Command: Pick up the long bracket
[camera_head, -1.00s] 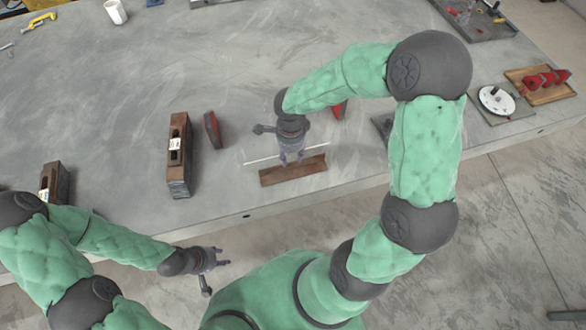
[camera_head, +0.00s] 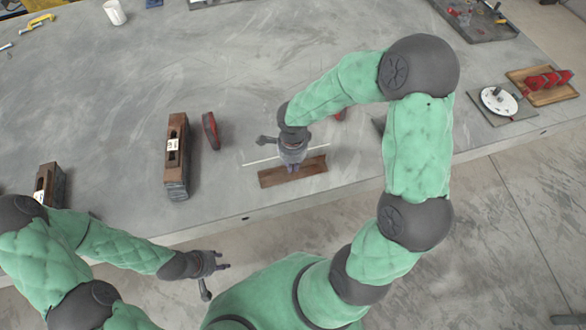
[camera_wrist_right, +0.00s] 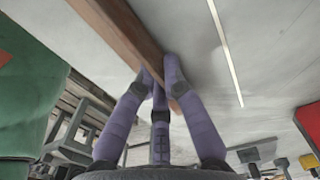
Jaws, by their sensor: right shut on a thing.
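The long bracket (camera_head: 268,179) is a brown, angled length of metal lying near the table's front edge in the head view. In the right wrist view, the bracket (camera_wrist_right: 118,25) runs diagonally from the top into the grasp. My right gripper (camera_head: 293,170) is over its middle, with its purple fingers shut on the bracket's upright edge. The fingertips (camera_wrist_right: 160,76) press on both sides of it in the wrist view. The bracket appears still at table level. My left gripper (camera_head: 222,261) is empty, fingers apart, in front of the table edge.
A thin white line (camera_head: 258,161) lies just behind the bracket. A white dial (camera_head: 497,101) and a wooden tray (camera_head: 541,96) are at the right.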

